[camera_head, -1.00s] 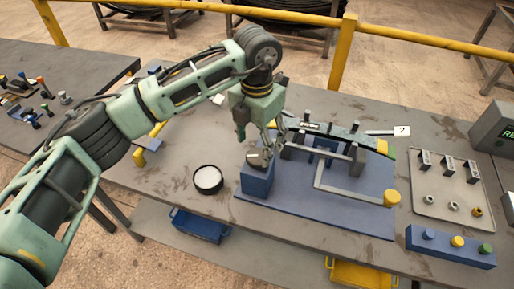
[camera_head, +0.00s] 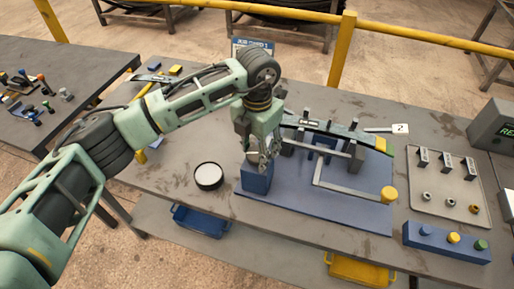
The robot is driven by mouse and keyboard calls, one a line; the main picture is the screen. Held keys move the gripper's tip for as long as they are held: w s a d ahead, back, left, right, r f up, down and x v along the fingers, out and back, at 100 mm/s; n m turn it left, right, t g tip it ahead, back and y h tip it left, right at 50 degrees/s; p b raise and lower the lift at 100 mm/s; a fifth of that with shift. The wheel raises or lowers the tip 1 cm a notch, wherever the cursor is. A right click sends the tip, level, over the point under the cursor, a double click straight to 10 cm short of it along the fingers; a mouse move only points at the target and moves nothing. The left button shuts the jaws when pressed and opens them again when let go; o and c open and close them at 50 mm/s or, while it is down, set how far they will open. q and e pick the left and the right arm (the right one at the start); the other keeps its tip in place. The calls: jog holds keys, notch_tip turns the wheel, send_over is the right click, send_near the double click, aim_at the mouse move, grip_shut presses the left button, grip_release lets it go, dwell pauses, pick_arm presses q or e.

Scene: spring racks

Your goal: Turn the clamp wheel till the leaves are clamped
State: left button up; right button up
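The leaf pack (camera_head: 340,129), a long, slightly curved grey-green bar with a yellow right end, lies across the fixture on a blue base plate (camera_head: 345,215). Dark uprights stand beside it. My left gripper (camera_head: 268,163) points down over the blue block (camera_head: 256,180) at the fixture's left end. Its fingers are close to the block's top, and I cannot tell whether they are shut on anything. The clamp wheel cannot be made out clearly; the block's top is largely covered by the gripper. A grey bent lever (camera_head: 345,190) with a yellow knob reaches to the front right. My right gripper is not in view.
A round dark dish with a white inside (camera_head: 208,175) stands left of the block. A tray (camera_head: 447,185) with small parts and a blue button box (camera_head: 447,242) are at the right. A yellow rail (camera_head: 420,44) runs behind the table.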

pick_arm(q)
jog(key=shift+c, duration=1)
jog(key=shift+f+b, duration=0.1)
jog(key=shift+b, duration=0.35)
jog(key=m+b, duration=0.5)
jog(key=b, duration=0.2)
jog(key=shift+w+f+m, duration=0.1)
jog(key=shift+w+m, duration=0.05)
jog(key=shift+m, duration=0.25)
jog(key=shift+m+b, duration=0.95)
jog(key=shift+m, duration=0.25)
jog(key=shift+r+m+b, duration=0.25)
jog(key=shift+m+b, duration=0.45)
jog(key=shift+m, duration=0.4)
jog(key=o, duration=1.1)
